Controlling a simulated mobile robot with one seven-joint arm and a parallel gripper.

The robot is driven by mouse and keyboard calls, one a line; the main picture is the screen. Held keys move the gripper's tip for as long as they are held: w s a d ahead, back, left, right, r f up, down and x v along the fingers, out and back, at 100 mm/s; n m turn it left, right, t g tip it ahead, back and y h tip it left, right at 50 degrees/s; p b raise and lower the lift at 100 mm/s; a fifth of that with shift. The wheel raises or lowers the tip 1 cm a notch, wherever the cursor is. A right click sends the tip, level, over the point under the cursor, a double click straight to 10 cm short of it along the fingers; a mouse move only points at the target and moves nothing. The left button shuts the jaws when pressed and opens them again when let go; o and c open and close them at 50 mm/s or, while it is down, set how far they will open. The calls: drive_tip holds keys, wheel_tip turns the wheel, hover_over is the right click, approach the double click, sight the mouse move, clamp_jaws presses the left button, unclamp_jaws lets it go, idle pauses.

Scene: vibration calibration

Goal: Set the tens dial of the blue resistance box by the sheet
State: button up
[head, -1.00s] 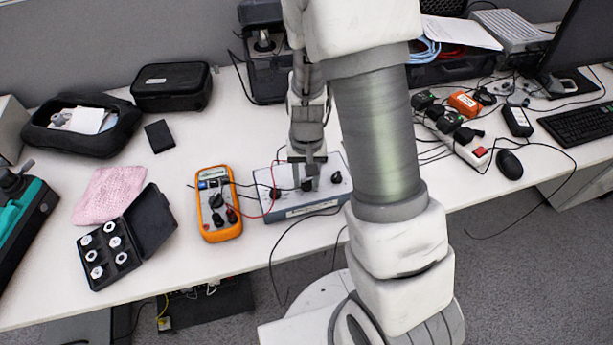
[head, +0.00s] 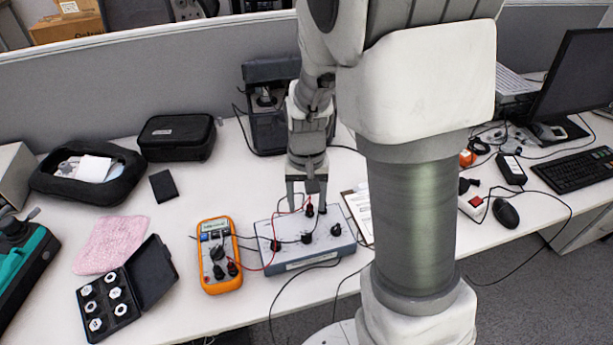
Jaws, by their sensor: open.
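The blue-grey resistance box (head: 300,262) sits near the front of the table. The sheet (head: 359,214) lies on a clipboard right of the box, partly hidden by my arm.
An orange multimeter (head: 219,255) stands left of the box, with red and black leads running to it. An open black case of weights (head: 110,300) and a pink cloth (head: 110,245) lie farther left. A dark device (head: 272,110) stands behind my gripper. A cable hangs over the front edge.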

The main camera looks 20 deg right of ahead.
wheel_tip(320, 180, up, 6)
drive_tip(key=shift+p, duration=0.35)
drive_tip(key=s+r+n+t+p, duration=0.2)
drive_tip(key=s+r+t, duration=0.3)
drive_tip(key=s+r, duration=0.9)
wheel_tip(320, 180, up, 3)
drive_tip(key=shift+s+r+n+t, duration=0.1)
drive_tip(key=shift+s+n+t, duration=0.15)
drive_tip(key=shift+n, duration=0.25)
idle(0.4)
